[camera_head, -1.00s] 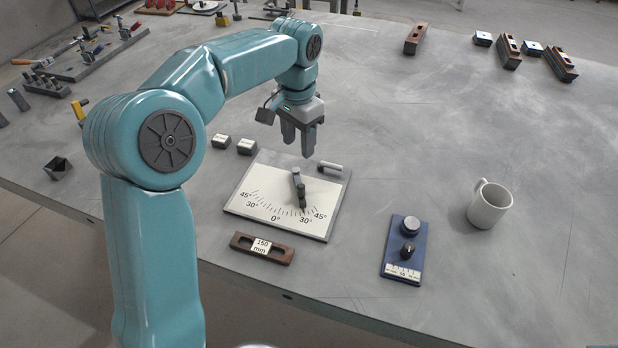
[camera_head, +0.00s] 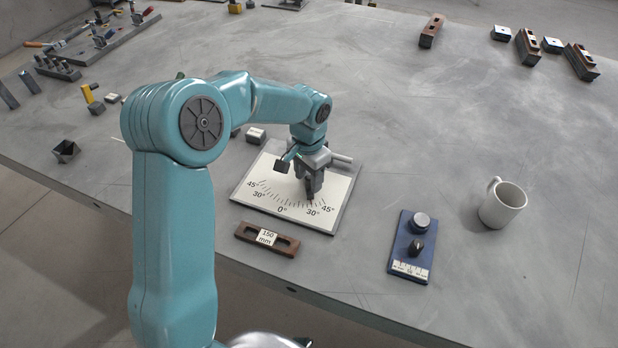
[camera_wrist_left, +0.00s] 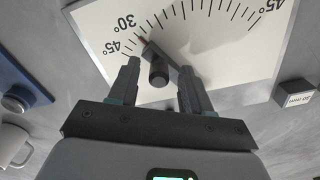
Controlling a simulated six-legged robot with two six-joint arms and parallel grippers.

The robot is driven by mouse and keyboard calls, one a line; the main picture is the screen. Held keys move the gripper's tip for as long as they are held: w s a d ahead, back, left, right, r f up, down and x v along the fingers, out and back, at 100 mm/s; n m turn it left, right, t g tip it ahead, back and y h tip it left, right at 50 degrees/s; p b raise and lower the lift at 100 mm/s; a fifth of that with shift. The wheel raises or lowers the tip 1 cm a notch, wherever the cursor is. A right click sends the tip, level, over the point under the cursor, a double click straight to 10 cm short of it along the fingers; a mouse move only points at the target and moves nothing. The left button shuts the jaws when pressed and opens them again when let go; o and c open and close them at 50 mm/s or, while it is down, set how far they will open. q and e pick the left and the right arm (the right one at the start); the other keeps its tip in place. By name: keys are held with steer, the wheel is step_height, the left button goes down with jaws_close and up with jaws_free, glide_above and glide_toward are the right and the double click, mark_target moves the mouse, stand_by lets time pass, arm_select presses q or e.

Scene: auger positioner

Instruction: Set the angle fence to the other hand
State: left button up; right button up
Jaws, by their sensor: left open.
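The white angle plate (camera_head: 268,165) lies flat on the table, its scale marked 45° to 0° to 45°. A dark upright knob (camera_wrist_left: 158,73) stands on the arm. My left gripper (camera_head: 312,190) is low over the plate; its open fingers (camera_wrist_left: 158,82) are on either side of the knob, with visible gaps. In the head view the gripper hides most of the fence arm.
A brown 150 mm block (camera_head: 267,239) lies in front of the plate. A blue fixture (camera_head: 405,255) with knobs and a white mug (camera_head: 502,205) stand to the right. A small block (camera_head: 256,135) is behind the plate. The table right of the mug is clear.

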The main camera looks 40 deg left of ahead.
arm_select(q)
steer(key=shift+f, duration=0.45)
steer(key=shift+c, duration=0.4)
jaws_close()
